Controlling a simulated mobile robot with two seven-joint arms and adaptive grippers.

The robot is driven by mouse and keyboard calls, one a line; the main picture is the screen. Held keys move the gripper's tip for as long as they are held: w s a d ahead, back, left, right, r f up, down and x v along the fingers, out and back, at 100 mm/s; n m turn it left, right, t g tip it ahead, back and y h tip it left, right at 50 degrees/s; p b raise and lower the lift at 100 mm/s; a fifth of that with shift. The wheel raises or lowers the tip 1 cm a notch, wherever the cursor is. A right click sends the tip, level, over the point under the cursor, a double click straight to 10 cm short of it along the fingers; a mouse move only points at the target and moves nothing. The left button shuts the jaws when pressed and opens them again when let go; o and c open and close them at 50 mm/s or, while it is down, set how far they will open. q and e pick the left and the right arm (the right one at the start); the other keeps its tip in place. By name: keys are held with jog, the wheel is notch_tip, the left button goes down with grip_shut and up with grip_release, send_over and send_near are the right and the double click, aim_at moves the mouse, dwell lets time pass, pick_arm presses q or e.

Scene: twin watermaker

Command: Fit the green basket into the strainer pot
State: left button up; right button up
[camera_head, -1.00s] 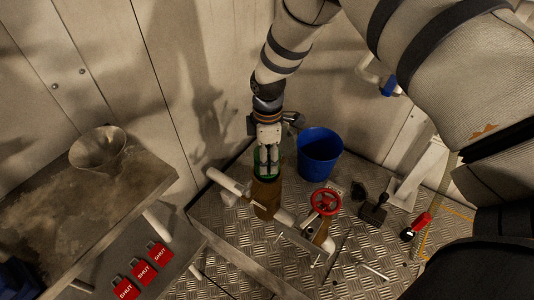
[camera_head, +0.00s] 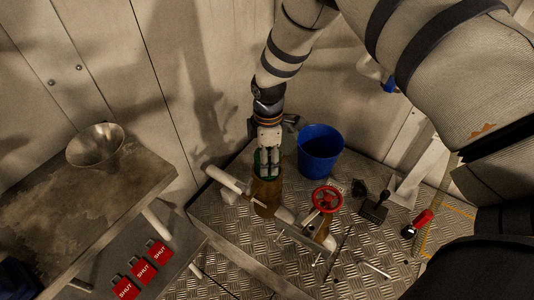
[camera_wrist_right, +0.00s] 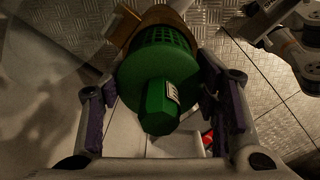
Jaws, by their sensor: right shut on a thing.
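The green basket (camera_wrist_right: 165,62) has a slotted body, a round flange and a hexagonal handle with a small pale label. My right gripper (camera_head: 268,164) is shut on it, with a finger on each side of the handle in the right wrist view. The strainer pot (camera_head: 266,193) is a brownish upright cylinder on the pipework. The basket also shows in the head view (camera_head: 262,174), at the pot's mouth under my fingers. In the wrist view its lower end overlaps the pot (camera_wrist_right: 150,22), and slots still show above the rim. My left gripper is not seen.
A blue bucket (camera_head: 320,150) stands right behind the pot. A metal funnel (camera_head: 96,146) stands on the table at left, above red SHUT tags (camera_head: 142,270). Loose tools lie on the plate floor at right.

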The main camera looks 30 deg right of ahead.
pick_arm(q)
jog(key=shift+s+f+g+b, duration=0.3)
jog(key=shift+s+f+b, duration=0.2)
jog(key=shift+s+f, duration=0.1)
pick_arm(e)
jog(key=shift+f, duration=1.55)
jog(key=o, duration=1)
jog(key=shift+o, duration=0.2)
notch_tip(320, 180, up, 12)
jog(key=shift+r, duration=0.1)
